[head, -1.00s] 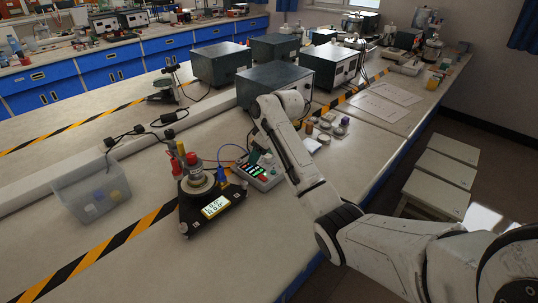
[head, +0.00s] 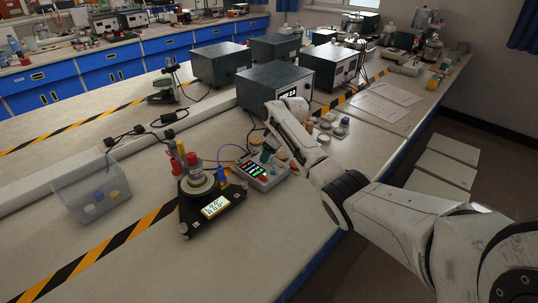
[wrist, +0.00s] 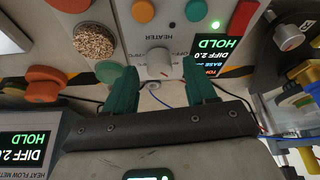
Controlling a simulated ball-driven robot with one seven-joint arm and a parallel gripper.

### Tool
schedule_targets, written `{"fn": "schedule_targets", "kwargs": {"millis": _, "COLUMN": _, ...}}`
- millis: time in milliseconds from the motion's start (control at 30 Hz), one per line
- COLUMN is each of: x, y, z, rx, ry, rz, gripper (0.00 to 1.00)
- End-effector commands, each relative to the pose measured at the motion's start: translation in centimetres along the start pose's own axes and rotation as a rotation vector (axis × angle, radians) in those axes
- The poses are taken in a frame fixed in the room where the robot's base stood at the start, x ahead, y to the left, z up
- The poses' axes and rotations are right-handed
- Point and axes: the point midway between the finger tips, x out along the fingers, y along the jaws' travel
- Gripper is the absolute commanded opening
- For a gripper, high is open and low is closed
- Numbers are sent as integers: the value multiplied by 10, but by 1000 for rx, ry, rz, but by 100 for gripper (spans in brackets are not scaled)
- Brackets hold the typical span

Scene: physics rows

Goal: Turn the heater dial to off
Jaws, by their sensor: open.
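The heater dial (wrist: 159,62) is a pale round knob on a light panel, beneath the printed word HEATER in the wrist view. My gripper (wrist: 161,82) is open, with one green fingertip on each side of the dial and a gap visible around it. I cannot tell whether either fingertip touches it. The dial's setting is too small to read. In the head view, the panel box (head: 262,172) with lit red and green readouts stands on the bench, and my arm reaches down to its far side. The dial cannot be made out there.
A clear bin (head: 91,192) sits further left. Orange and green buttons (wrist: 143,11) and a red part (wrist: 242,17) crowd the panel near my fingers. Grey boxes (head: 275,85) stand behind.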

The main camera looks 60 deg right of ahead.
Motion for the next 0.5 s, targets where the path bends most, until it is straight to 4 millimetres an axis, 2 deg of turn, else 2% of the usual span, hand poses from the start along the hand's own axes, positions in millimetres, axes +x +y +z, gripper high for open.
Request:
{"fn": "schedule_targets", "kwargs": {"millis": 133, "x": 8, "y": 1, "z": 0, "rx": 1, "ry": 0, "rz": 2, "gripper": 56}}
{"fn": "schedule_targets", "kwargs": {"millis": 433, "x": 10, "y": 0, "z": 0, "rx": 0, "ry": 0, "rz": 2, "gripper": 56}}
{"fn": "schedule_targets", "kwargs": {"millis": 500, "x": 10, "y": 0, "z": 0, "rx": 1, "ry": 0, "rz": 2, "gripper": 50}}
